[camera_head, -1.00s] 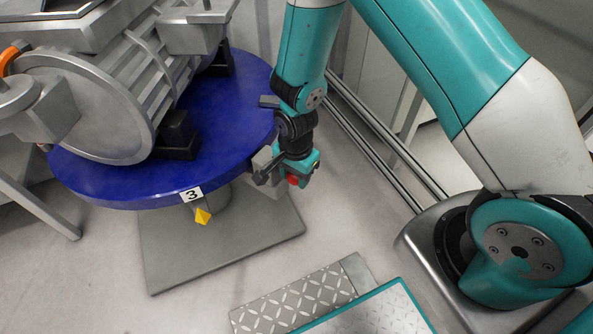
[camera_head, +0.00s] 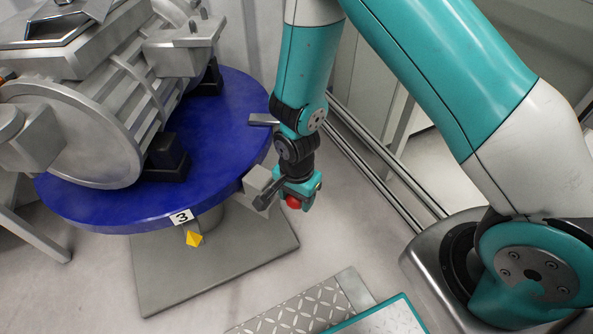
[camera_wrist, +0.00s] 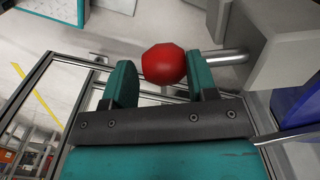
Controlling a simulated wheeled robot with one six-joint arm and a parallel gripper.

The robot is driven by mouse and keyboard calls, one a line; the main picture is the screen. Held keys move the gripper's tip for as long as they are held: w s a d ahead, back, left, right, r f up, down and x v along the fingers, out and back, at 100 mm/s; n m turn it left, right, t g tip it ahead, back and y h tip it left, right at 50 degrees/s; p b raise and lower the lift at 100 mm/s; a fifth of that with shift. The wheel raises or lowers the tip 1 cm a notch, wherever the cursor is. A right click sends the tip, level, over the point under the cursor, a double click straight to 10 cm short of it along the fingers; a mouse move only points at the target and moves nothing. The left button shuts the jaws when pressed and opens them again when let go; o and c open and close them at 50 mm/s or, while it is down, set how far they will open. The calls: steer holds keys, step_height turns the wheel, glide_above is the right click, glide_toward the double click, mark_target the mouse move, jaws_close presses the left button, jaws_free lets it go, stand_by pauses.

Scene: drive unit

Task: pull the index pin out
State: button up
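The index pin has a red ball knob (camera_wrist: 163,64) and a metal shaft (camera_wrist: 232,57). The shaft runs right from behind my right finger to a grey block (camera_wrist: 278,45); I cannot tell how deep it sits there. In the head view the red knob (camera_head: 293,202) shows below my gripper (camera_head: 297,192), beside the grey block (camera_head: 257,184) at the right rim of the blue turntable (camera_head: 110,215).
A large grey drive unit (camera_head: 75,130) rests on the turntable, left of my arm. A yellow pointer (camera_head: 194,239) hangs under the label 3 (camera_head: 181,216). A tread-plate step (camera_head: 300,310) lies in front. Metal rails (camera_head: 385,165) run at the right; open floor lies between.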

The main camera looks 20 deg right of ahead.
step_height(320, 180, up, 16)
steer(key=p, duration=0.3)
steer(key=shift+r, duration=0.15)
steer(key=s+a+r+n+y, duration=0.2)
steer(key=s+r+n+y, duration=0.2)
steer(key=s+r+n, duration=1.35)
step_height(320, 180, up, 19)
steer(key=w+p, duration=0.2)
steer(key=p, duration=1.5)
steer(key=shift+f+p, duration=0.15)
steer(key=shift+p, duration=0.15)
steer(key=shift+n, duration=0.25)
